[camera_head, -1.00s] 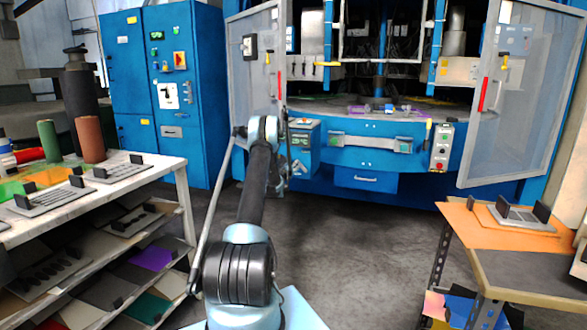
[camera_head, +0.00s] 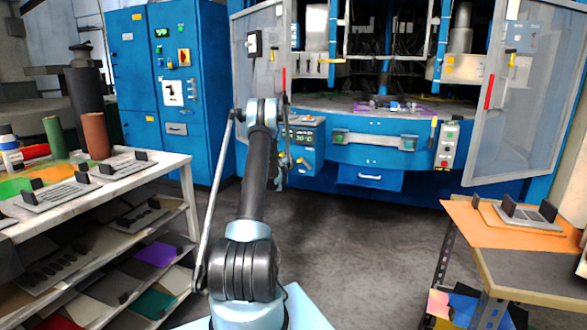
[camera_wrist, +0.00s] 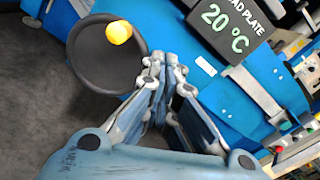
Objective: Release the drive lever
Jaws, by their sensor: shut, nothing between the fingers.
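In the wrist view my gripper (camera_wrist: 157,62) is shut and empty, its fingertips together. Just left of the fingertips is a dark round disc (camera_wrist: 95,62) with an orange-yellow knob (camera_wrist: 119,32) on its upper part; I cannot tell whether this is the drive lever. The fingertips look close to the disc's right edge; contact is not clear. In the head view my gripper (camera_head: 281,165) is small and partly hidden by my arm, in front of the blue press's left control box (camera_head: 312,152). No lever can be picked out there.
The press's mesh doors (camera_head: 520,110) stand open. A shelf rack (camera_head: 175,172) is at left and an orange-topped bench (camera_head: 465,222) at right. The floor between is clear.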

